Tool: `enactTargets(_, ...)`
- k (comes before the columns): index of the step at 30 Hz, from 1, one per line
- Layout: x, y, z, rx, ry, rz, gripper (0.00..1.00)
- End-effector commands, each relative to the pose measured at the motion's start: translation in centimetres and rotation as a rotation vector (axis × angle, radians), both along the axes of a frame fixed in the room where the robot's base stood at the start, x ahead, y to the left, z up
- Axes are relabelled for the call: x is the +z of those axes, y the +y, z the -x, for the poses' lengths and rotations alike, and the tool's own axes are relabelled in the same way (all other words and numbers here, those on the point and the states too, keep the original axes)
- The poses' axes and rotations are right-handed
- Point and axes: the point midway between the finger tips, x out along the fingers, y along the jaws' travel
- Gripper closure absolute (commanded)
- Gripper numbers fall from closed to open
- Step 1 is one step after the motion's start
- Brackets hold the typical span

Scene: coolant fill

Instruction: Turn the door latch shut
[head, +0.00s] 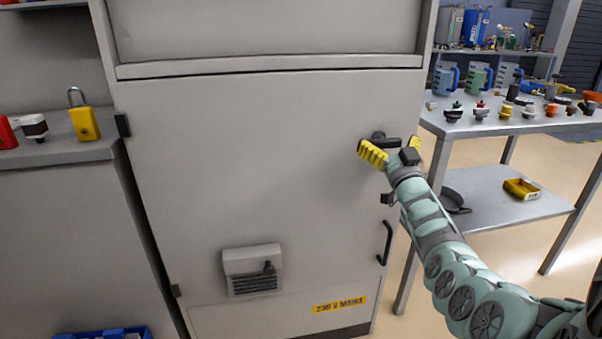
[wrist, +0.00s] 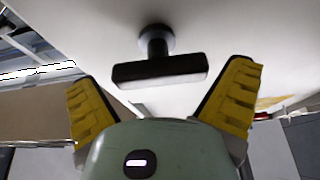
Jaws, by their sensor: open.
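The grey cabinet door (head: 250,180) fills the middle of the head view and looks closed against its frame. The dark door latch (head: 380,139) sits near the door's right edge, with its bar roughly horizontal. In the wrist view the latch (wrist: 160,70) shows as a dark bar on a round stem, lying crosswise. My gripper (head: 390,150) is at the latch, and its yellow fingers are spread. In the wrist view my gripper (wrist: 163,92) has one finger on each side of the latch, with gaps between them and the bar.
A black pull handle (head: 386,243) is on the door below the latch. A vent box (head: 252,270) protrudes low on the door. A table (head: 480,122) with several knobs and mugs stands at right. A counter (head: 60,150) with a yellow padlock (head: 84,122) is at left.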

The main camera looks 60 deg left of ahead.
Motion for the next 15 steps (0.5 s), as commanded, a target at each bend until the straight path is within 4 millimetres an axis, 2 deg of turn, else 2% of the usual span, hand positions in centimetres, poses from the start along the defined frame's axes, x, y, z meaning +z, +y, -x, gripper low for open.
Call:
enactTargets(12,0.20,0.58,-0.10,0.001,0.003,0.001,0.00)
enactTargets(15,0.22,0.57,-0.13,0.001,0.003,0.000,0.08)
